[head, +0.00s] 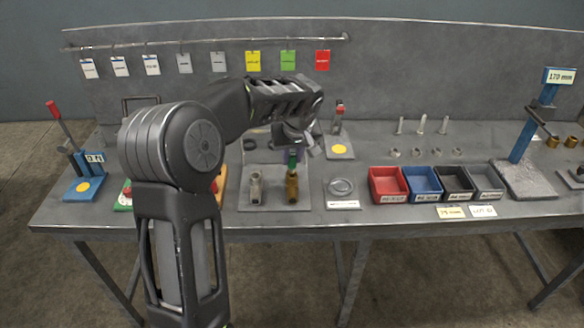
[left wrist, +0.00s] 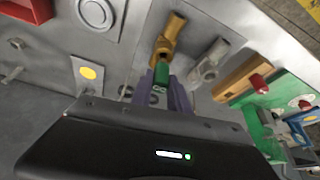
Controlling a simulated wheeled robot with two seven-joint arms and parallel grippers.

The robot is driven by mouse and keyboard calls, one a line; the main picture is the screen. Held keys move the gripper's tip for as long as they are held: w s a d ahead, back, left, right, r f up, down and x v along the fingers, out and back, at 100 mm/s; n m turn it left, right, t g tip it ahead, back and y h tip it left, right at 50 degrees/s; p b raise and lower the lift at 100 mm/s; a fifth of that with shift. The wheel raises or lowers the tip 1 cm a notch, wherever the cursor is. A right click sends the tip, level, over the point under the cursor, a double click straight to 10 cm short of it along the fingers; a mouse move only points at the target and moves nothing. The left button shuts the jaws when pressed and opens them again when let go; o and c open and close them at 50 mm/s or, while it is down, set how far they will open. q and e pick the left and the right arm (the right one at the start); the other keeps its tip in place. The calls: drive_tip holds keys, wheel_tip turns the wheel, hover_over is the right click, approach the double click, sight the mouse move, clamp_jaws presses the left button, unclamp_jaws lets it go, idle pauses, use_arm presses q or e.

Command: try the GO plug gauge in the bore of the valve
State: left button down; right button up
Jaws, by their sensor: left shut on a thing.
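The brass valve (head: 292,188) stands on a grey plate (head: 272,206) near the middle of the bench. It also shows in the left wrist view (left wrist: 168,40). My left gripper (head: 292,153) is above the valve, pointing down, and is shut on the green plug gauge (head: 293,163). In the left wrist view the gauge (left wrist: 161,72) sits between the purple-grey fingers (left wrist: 164,95), its front end lined up with the valve and seeming to meet it. I cannot tell whether its tip is inside the bore. My right gripper is not in view.
A grey fitting (head: 256,187) stands left of the valve on the same plate. A ring on a card (head: 341,188) lies to the right, then red (head: 388,185), blue, black and grey bins. A blue stand (head: 522,150) is far right. A red-handled clamp (head: 72,160) is far left.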

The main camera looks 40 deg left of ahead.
use_arm(q)
drive_tip(key=shift+r+p, duration=0.6)
drive_tip(key=shift+r, duration=0.6)
